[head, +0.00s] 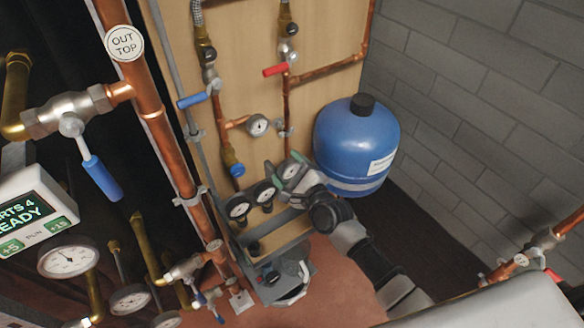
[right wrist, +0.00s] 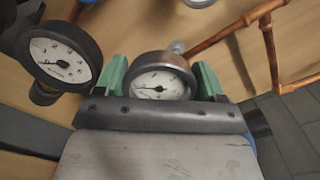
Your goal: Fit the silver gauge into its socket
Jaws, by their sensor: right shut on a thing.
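The silver gauge (right wrist: 160,85) sits between the green fingertips of my right gripper (right wrist: 162,80) in the right wrist view. It has a round white dial and a metallic rim. My right gripper (head: 288,175) is shut on it in the head view, at the right end of the wooden tool tray, where the gauge's dial (head: 290,170) shows between the fingers. I cannot tell whether the gauge's stem is in the tray or clear of it. The gauge's socket cannot be made out with certainty. My left gripper is not in view.
Two black-rimmed gauges (head: 238,208) (head: 264,192) stand in the tray (head: 284,235) beside the gripper. Another gauge (head: 257,125) is on the copper pipework of the wooden panel (head: 245,60). A blue tank (head: 352,140) stands close on the right.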

